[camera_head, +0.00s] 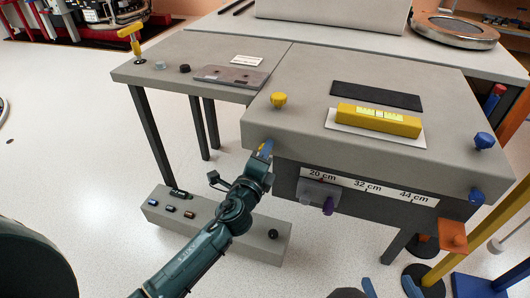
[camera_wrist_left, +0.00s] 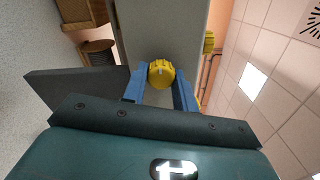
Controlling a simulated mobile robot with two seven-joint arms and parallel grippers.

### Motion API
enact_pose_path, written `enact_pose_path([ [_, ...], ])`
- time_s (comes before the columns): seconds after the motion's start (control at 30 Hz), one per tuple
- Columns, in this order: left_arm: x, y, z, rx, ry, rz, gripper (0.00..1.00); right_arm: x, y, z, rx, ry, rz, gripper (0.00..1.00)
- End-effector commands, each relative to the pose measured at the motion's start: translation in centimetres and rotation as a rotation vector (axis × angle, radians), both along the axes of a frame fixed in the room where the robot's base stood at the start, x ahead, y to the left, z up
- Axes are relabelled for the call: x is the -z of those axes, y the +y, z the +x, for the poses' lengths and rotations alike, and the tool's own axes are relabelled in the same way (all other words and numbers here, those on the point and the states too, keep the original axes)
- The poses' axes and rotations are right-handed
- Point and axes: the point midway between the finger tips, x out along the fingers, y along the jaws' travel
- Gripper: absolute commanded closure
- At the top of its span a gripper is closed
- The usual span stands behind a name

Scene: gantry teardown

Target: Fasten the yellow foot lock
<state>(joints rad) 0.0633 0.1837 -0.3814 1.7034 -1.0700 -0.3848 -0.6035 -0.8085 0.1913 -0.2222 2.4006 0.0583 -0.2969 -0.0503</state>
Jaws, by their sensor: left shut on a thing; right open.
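Two yellow knobs show at the left corner of the grey bench block. One yellow knob (camera_head: 279,100) stands on its top. The other, a ribbed yellow knob (camera_wrist_left: 161,73), is on the front face below it and is mostly hidden by my gripper in the head view. My left gripper (camera_head: 264,150) reaches up to this front corner. In the left wrist view its blue fingers (camera_wrist_left: 160,88) are on either side of the front knob and shut on it. My right gripper (camera_head: 391,288) is open at the bottom edge, with only its blue fingertips showing.
The grey block (camera_head: 330,70) carries a yellow level (camera_head: 378,119) on a white plate. A scale (camera_head: 367,188) with a grey slider and purple knob is on its front. Blue knobs (camera_head: 484,140) mark the right corner. A low grey beam (camera_head: 215,222) lies on the floor.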

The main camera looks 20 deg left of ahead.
Motion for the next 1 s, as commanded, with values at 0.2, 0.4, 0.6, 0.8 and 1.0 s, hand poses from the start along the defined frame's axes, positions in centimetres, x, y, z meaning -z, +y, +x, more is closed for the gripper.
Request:
enact_pose_path([
  [0.2,0.1,0.0,0.0,0.0,0.001,0.005,0.95,0.0,0.0,0.0,0.0,0.0,0.001,0.41],
  [0.4,0.0,0.0,0.0,0.0,0.001,0.004,0.61,0.0,0.1,0.0,0.0,0.002,0.002,0.41],
  [0.6,0.0,0.0,0.0,0.0,0.0,0.002,0.5,0.1,0.1,-0.1,-0.001,0.004,0.001,0.41],
  [0.8,0.0,0.0,-0.1,0.0,0.0,0.001,0.5,0.2,0.1,-0.1,-0.002,0.006,0.001,0.41],
  [1.0,0.1,0.1,-2.5,0.0,0.002,0.001,0.5,0.2,0.1,-0.1,-0.001,0.007,0.002,0.41],
])
